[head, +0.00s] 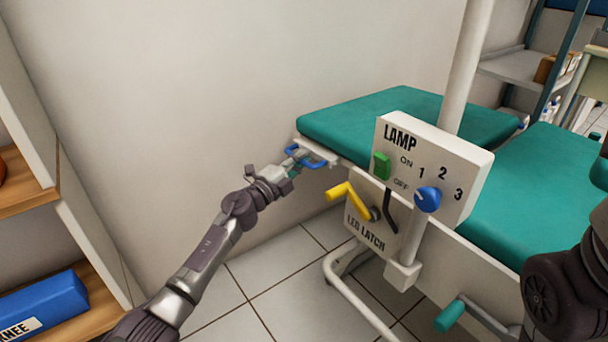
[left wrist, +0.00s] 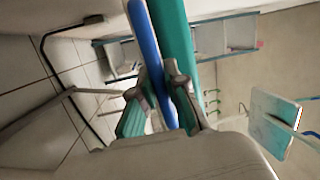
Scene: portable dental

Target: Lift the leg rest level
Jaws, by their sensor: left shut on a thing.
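The leg rest (head: 405,112) is a flat teal pad at the end of the chair, against the wall in the head view. It looks roughly level there, but I cannot tell its exact angle. A blue handle (head: 318,162) sits at its near left end. My left gripper (head: 298,160) is shut on this handle, and the bar (left wrist: 147,45) runs between its fingers (left wrist: 166,95) in the left wrist view. The yellow lever (head: 348,198) of the leg latch (head: 368,232) is below the pad. My right gripper is out of view; only part of that arm shows at the right edge.
A lamp box (head: 432,160) with a green switch (head: 381,166) and blue knob (head: 427,199) stands before the chair by a white pole (head: 467,70). Another teal pad (head: 545,190) lies to the right. A wooden shelf (head: 25,198) stands at left. Tiled floor (head: 265,275) between is clear.

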